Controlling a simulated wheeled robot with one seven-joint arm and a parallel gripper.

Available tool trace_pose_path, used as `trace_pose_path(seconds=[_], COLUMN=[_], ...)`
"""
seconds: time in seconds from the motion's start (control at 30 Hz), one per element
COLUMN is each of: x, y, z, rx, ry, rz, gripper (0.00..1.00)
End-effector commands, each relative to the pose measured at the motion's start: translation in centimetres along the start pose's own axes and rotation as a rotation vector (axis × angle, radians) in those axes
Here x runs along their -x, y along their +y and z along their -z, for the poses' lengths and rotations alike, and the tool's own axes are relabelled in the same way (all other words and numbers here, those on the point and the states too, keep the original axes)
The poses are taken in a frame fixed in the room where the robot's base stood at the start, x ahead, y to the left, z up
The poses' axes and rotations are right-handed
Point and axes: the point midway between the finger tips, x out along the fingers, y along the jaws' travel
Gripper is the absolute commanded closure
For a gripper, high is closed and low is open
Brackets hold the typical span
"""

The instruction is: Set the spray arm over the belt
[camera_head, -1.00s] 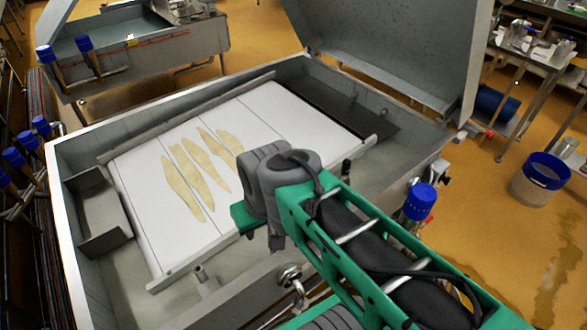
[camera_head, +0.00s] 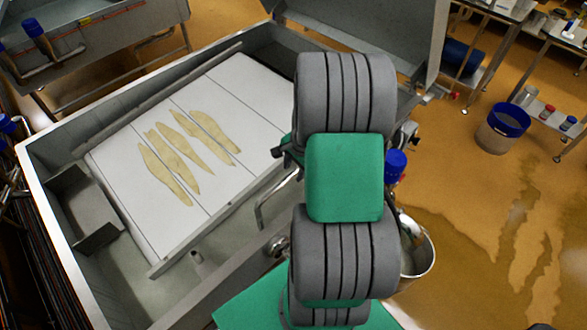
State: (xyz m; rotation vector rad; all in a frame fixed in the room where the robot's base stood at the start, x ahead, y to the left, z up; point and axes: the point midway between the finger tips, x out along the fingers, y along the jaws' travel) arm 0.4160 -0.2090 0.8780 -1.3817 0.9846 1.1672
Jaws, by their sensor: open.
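The belt (camera_head: 105,160) is a flat white surface in panels inside the grey metal vat (camera_head: 35,190), with several long yellowish patches on it. A thin bent metal pipe (camera_head: 262,208), seemingly the spray arm, shows at the belt's near right edge. Its right end goes behind my arm, so I cannot tell its full shape or how far it reaches over the belt. My gripper (camera_head: 284,155) shows only as a small dark part left of my green and grey arm links, just above the pipe. I see no contact with the pipe; most of the gripper is hidden.
A blue cap (camera_head: 396,165) stands right of my arm. A metal bucket (camera_head: 418,255) is on the floor at the vat's near side. A blue-rimmed bucket (camera_head: 500,130) stands further right. The vat's raised lid (camera_head: 400,25) is at the back. Wet floor lies at right.

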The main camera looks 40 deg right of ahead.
Motion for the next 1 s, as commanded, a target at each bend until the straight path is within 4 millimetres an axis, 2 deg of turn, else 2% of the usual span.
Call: trace_pose_path(seconds=[0.13, 0.37, 0.9, 1.0], x=[-1.5, -1.7, -1.6, -1.6], y=[0.0, 0.0, 0.0, 0.0], z=[0.0, 0.0, 0.0, 0.0], rx=[0.001, 0.002, 0.002, 0.002], ry=[0.001, 0.002, 0.002, 0.002], rz=[0.0, 0.001, 0.0, 0.0], gripper=[0.59, 0.59, 1.0, 1.0])
